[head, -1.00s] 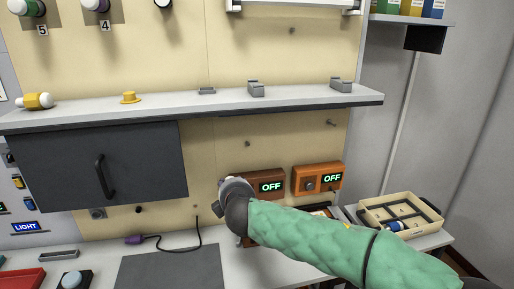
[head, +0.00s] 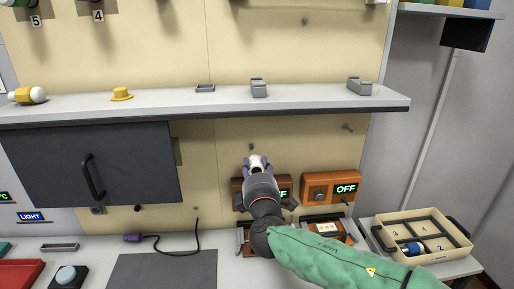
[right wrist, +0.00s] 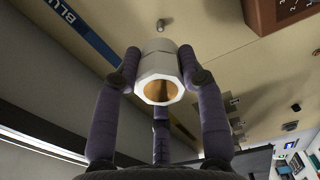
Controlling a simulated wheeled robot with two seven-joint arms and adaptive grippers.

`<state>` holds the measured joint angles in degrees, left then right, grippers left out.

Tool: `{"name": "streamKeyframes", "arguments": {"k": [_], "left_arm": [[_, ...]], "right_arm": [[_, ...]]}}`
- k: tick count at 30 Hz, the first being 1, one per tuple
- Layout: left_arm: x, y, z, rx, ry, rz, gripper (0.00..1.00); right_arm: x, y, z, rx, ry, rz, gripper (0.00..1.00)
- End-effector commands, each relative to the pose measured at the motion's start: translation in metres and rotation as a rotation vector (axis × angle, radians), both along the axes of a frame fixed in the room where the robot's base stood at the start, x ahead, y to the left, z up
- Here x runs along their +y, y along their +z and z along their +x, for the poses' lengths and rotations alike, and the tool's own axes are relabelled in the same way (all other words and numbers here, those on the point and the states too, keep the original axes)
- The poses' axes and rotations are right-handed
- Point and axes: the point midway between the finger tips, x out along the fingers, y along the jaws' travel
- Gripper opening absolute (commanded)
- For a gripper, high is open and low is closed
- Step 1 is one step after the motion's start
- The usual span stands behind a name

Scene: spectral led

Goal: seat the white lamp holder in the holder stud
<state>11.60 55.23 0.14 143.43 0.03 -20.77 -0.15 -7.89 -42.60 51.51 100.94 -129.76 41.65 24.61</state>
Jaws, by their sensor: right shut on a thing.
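My right gripper (head: 257,168) is shut on the white lamp holder (head: 256,160) in front of the beige back panel, below the shelf. In the right wrist view the holder (right wrist: 160,72) is a white ring-like cylinder with a brown-gold opening facing the camera, between the purple fingers of the gripper (right wrist: 160,75). A small grey stud (right wrist: 162,23) sticks out of the panel just beyond the holder, apart from it in the picture. In the head view a stud (head: 252,147) shows just above the gripper. My left gripper is not in view.
Orange boxes with OFF displays (head: 331,188) stand behind and right of my right gripper. The grey shelf (head: 180,108) runs above it. A dark cabinet (head: 90,165) hangs at left. A compartment tray (head: 452,256) stands at right. A dark mat (head: 165,270) lies on the worktop.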

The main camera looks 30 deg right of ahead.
Motion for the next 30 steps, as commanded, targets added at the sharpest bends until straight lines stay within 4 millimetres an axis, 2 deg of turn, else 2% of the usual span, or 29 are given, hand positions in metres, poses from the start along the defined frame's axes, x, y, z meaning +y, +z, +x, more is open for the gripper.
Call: {"name": "streamKeyframes", "arguments": {"k": [11, 30], "left_arm": [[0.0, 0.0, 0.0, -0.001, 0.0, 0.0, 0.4], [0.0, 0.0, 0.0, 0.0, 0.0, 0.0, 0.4]], "right_arm": [[-0.002, 0.0, 0.003, 0.001, -0.001, 0.0, 0.07], [-0.022, 0.0, 0.047, 0.002, -0.001, 0.0, 0.07]]}}
